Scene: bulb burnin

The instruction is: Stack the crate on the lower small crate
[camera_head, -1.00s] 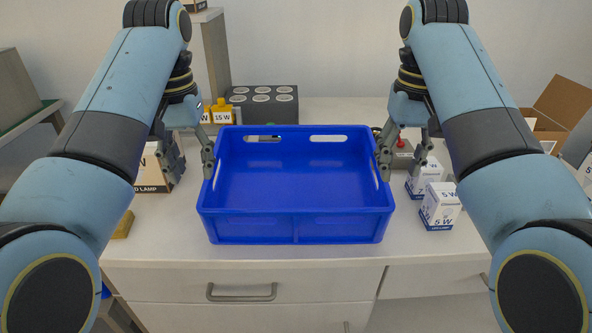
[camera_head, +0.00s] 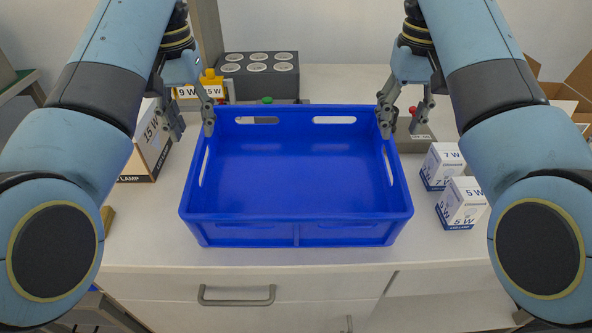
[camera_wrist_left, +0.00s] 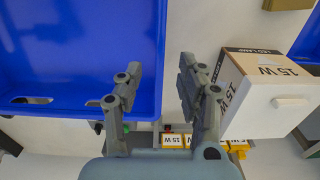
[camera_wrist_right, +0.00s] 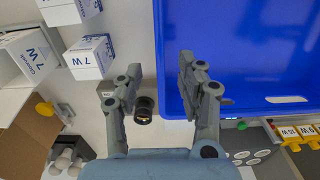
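A large blue crate (camera_head: 296,232) stands on the white worktop, open side up and apparently empty. My left gripper (camera_head: 192,128) is open at the crate's left side wall near its back corner. In the left wrist view its fingers (camera_wrist_left: 158,85) lie on either side of that wall. My right gripper (camera_head: 402,128) is open near the back right corner, its fingers (camera_wrist_right: 158,80) likewise on either side of the right wall. I cannot tell how far above the rim the fingertips are. Another blue piece (camera_wrist_left: 306,42) shows in the left wrist view; I cannot tell whether it is the lower small crate.
A 15 W lamp box (camera_head: 148,145) stands left of the crate. A 7 W box (camera_head: 441,166) and a 5 W box (camera_head: 461,204) stand to its right. A grey block with round holes (camera_head: 260,76) and yellow labelled items (camera_head: 212,84) are behind. An open cardboard box (camera_head: 555,92) is at far right.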

